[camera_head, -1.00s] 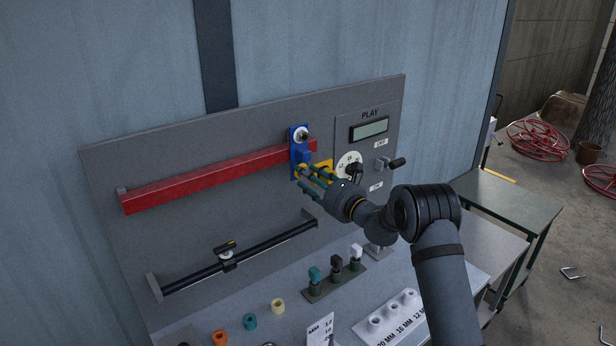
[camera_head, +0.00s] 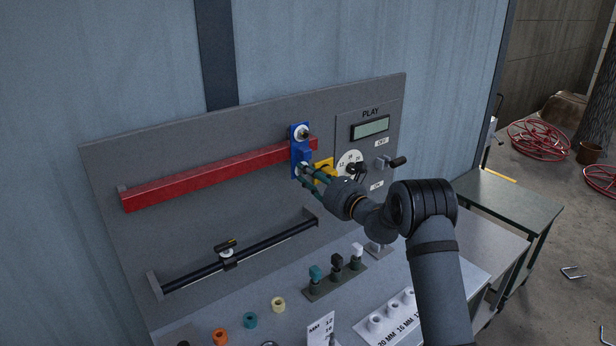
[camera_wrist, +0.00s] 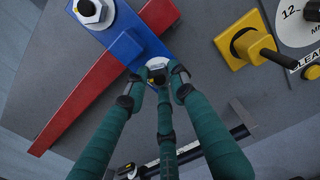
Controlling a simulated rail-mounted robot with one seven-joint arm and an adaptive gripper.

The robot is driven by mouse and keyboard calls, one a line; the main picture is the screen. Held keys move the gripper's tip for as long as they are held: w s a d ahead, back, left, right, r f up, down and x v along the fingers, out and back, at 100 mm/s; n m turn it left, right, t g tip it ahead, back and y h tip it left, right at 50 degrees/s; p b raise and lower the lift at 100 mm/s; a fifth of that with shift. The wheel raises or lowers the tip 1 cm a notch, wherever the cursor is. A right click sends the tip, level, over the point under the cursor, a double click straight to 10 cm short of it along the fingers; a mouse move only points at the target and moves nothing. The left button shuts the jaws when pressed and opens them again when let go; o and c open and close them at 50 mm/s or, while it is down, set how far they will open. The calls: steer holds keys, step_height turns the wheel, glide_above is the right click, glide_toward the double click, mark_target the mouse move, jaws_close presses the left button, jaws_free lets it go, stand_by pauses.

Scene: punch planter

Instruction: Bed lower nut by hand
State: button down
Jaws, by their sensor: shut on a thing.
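A blue plate (camera_head: 295,157) stands upright across the right end of a red bar (camera_head: 220,177). The upper nut (camera_head: 302,134) sits near the plate's top; it also shows as a white washer and hex nut in the wrist view (camera_wrist: 88,10). The lower nut (camera_wrist: 157,66) sits at the plate's lower end on a dark stud. My gripper (camera_wrist: 160,76) has green-wrapped fingers with dark tips, closed around this lower nut. In the head view my gripper (camera_head: 306,177) reaches the plate from the lower right. The fingers partly hide the nut, so its seating against the plate cannot be told.
A yellow block with a dark peg (camera_wrist: 245,48) is close to the right of the plate. The dial (camera_head: 349,162) and a crank handle (camera_head: 397,162) are further right. A black rail (camera_head: 270,246) runs below. Coloured rings and stands occupy the bench.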

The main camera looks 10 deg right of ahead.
steer(key=shift+f+m, duration=0.4)
steer(key=shift+m, duration=0.4)
steer(key=c, duration=1.8)
jaws_free()
steer(key=shift+s, duration=0.1)
steer(key=o, duration=0.3)
steer(key=shift+r, duration=0.1)
steer(key=shift+r, duration=0.1)
steer(key=v, duration=1.2)
steer(key=v, duration=1.2)
